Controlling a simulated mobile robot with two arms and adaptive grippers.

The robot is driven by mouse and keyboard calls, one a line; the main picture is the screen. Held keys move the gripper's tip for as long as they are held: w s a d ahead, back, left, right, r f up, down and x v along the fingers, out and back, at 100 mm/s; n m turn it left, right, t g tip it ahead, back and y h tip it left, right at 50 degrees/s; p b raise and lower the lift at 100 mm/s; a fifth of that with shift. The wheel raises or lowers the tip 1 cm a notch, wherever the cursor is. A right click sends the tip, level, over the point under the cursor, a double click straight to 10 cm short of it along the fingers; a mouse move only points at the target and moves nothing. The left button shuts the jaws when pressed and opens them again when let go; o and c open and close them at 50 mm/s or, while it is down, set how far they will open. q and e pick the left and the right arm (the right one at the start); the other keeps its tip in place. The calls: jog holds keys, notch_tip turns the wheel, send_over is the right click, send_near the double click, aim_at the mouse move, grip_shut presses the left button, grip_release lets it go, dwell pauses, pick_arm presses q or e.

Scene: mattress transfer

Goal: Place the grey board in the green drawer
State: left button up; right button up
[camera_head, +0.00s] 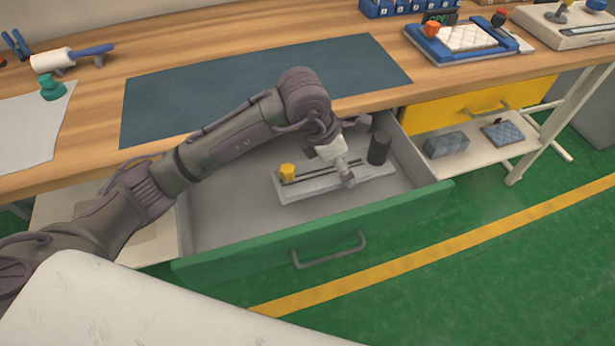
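The green-fronted drawer (318,235) is pulled open below the workbench, with its grey interior showing. The grey board (312,187) lies inside the drawer, toward its right part. It carries a yellow knob, dark slots and an upright black cylinder. My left arm reaches in from the left over the drawer. My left gripper (347,180) points down at the board's middle, at or very near its surface and front edge. Its fingers are too small and overlapped to show whether they are open or shut. My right gripper is not in view.
The wooden workbench holds a dark blue mat (260,90), a lint roller (70,57), a teal knob (52,87) and a blue tray (462,40). A yellow drawer (440,112) is shut at right, with grey blocks on the shelf below. The drawer's left part is empty.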

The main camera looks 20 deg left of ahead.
pick_arm(q)
jog(key=a+f, duration=0.1)
jog(key=w+a, duration=0.1)
jog(key=a, duration=0.1)
jog(key=a+f, duration=0.1)
jog(key=shift+w+a+f, duration=0.2)
jog(key=shift+a+f, duration=0.05)
jog(key=shift+f, duration=0.05)
jog(key=a+f, duration=0.1)
jog(key=a, duration=0.1)
jog(key=w+a+f, duration=0.1)
jog(key=shift+a+f+p, duration=0.2)
jog(key=shift+a+p, duration=0.1)
jog(key=shift+a, duration=0.1)
jog(key=shift+w+a+f, duration=0.15)
jog(key=shift+a, duration=0.1)
jog(key=shift+a+f, duration=0.1)
jog(key=shift+f, duration=0.1)
notch_tip(320, 180, down, 3)
jog(key=shift+f, duration=0.35)
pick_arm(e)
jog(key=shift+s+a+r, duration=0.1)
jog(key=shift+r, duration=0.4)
pick_arm(q)
jog(key=shift+f, duration=0.1)
